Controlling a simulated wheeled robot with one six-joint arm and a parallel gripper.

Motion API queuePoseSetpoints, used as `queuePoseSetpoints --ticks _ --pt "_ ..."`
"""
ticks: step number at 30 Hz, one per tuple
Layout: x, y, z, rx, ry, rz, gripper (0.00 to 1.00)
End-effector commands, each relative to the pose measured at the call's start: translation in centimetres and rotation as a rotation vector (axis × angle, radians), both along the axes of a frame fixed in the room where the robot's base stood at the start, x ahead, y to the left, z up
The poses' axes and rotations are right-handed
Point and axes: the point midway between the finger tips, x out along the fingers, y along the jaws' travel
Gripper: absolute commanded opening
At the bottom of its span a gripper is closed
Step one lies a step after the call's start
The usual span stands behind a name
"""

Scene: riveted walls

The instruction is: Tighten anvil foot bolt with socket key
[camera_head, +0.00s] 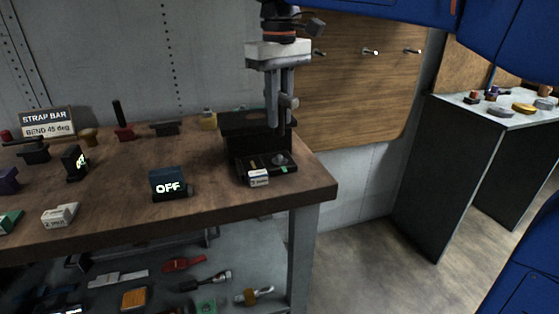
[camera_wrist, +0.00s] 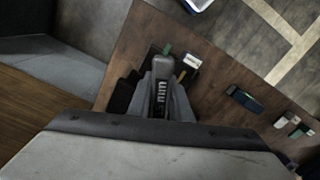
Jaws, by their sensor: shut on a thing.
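My gripper (camera_head: 281,108) points straight down over the right end of the wooden workbench. It is shut on the grey socket key (camera_head: 290,102), whose thin shaft runs down toward the black anvil base. In the wrist view, my gripper (camera_wrist: 163,100) closes around the key's grey rounded end (camera_wrist: 164,64). The black anvil (camera_head: 248,124) stands just behind and left of the key. A round grey bolt head (camera_head: 280,160) shows on its base, under the shaft. Whether the key's tip touches the bolt is hard to tell.
A small white labelled block (camera_head: 258,178) sits at the base's front edge. A dark block reading OFF (camera_head: 169,184) stands to the left. The bench (camera_head: 215,205) ends close on the right. A second table (camera_head: 520,121) stands at the far right.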

Motion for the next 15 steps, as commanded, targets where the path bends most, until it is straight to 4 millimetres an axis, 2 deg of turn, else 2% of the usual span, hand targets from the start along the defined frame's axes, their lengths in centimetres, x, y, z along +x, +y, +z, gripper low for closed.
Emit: queuePoseSetpoints --ticks 15 --pt "-0.03 -0.03 0.03 0.0 -0.001 0.462 0.0"
